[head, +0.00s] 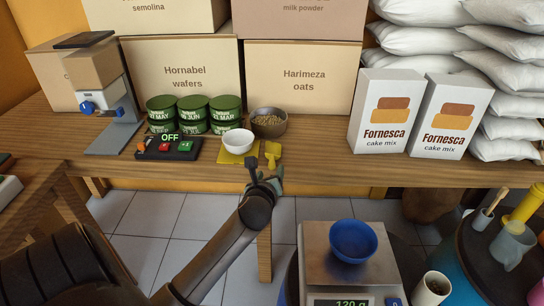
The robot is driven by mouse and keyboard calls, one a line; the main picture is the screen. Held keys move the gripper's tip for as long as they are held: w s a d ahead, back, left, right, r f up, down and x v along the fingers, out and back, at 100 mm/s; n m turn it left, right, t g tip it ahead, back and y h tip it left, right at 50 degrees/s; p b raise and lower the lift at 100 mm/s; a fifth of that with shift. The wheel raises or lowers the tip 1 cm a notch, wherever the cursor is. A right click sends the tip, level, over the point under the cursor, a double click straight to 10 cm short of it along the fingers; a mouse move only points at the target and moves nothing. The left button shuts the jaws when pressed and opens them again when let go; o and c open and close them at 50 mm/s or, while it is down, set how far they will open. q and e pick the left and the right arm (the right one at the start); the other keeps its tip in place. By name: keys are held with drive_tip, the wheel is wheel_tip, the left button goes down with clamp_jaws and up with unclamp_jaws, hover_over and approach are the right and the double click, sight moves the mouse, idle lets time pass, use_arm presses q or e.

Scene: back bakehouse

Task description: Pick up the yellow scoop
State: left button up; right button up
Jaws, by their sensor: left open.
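The yellow scoop (272,153) lies on the wooden bench near its front edge, just right of a yellow mat (231,157) with a white bowl (238,141) on it. My left gripper (263,166) is at the bench's front edge, just below the scoop in the head view. Its jaws are open. It overlaps the near end of the scoop, and I cannot tell whether it touches it. My right gripper is not in view.
A metal bowl of grain (268,122) stands behind the scoop. Several green tins (194,112) and a black switch box (168,148) stand to the left. Cake mix boxes (385,112) stand to the right. A scale (320,262) with a blue bowl (353,240) is in front.

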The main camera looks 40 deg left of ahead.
sight(271, 168)
use_arm(q)
drive_tip(key=b+x, duration=0.1)
drive_tip(key=x, duration=0.3)
drive_tip(key=shift+w+a+f, duration=0.1)
drive_tip(key=shift+w+a, duration=0.1)
drive_tip(key=shift+a, duration=0.05)
clamp_jaws()
idle(0.4)
